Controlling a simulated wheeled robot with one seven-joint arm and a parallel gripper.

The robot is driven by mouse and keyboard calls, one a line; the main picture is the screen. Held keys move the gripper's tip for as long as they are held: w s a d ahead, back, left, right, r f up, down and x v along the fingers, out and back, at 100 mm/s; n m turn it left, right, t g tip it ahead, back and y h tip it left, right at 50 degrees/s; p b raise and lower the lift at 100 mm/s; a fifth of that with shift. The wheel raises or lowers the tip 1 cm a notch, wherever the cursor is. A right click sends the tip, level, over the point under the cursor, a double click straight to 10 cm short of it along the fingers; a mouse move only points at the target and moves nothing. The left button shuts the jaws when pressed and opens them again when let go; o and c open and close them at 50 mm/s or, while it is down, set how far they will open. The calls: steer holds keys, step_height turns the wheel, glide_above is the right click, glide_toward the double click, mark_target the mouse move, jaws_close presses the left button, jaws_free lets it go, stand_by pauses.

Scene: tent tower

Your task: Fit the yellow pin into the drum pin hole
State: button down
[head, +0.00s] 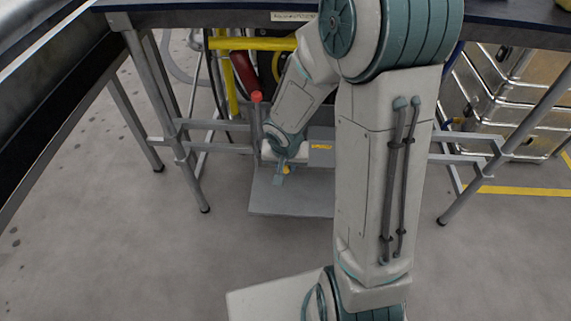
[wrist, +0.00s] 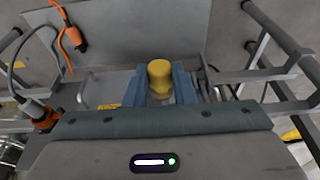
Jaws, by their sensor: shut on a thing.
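My gripper (wrist: 159,92) is shut on the yellow pin (wrist: 159,72), which stands between its two blue fingers in the wrist view. The pin's rounded top shows and its lower part is hidden between the fingers. I cannot make out the drum pin hole in either view.
A grey plate (head: 293,197) lies below my gripper. Table legs (head: 178,120) and bars frame the space. In the wrist view an orange clip on a cable (wrist: 71,36) hangs at upper left. Metal cases (head: 500,95) stand right.

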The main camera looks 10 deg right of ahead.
steer(key=shift+w, duration=0.15)
steer(key=shift+w+d+p, duration=0.3)
steer(key=shift+w, duration=0.45)
steer(key=shift+w+d+p, duration=0.25)
steer(key=shift+w, duration=0.5)
steer(key=shift+w+d, duration=0.2)
steer(key=shift+w, duration=0.35)
steer(key=shift+w+d, duration=0.15)
steer(key=shift+w, duration=0.4)
steer(key=shift+w+d+p, duration=0.15)
steer(key=shift+w+d, duration=0.1)
steer(key=shift+w, duration=0.55)
steer(key=shift+w+d+p, duration=0.15)
steer(key=shift+w+d, duration=0.1)
steer(key=shift+w, duration=0.55)
steer(key=shift+w+d, duration=0.1)
steer(key=shift+w, duration=0.2)
steer(key=shift+w+d+p, duration=0.25)
steer(key=shift+w+p, duration=0.05)
steer(key=shift+w, duration=0.35)
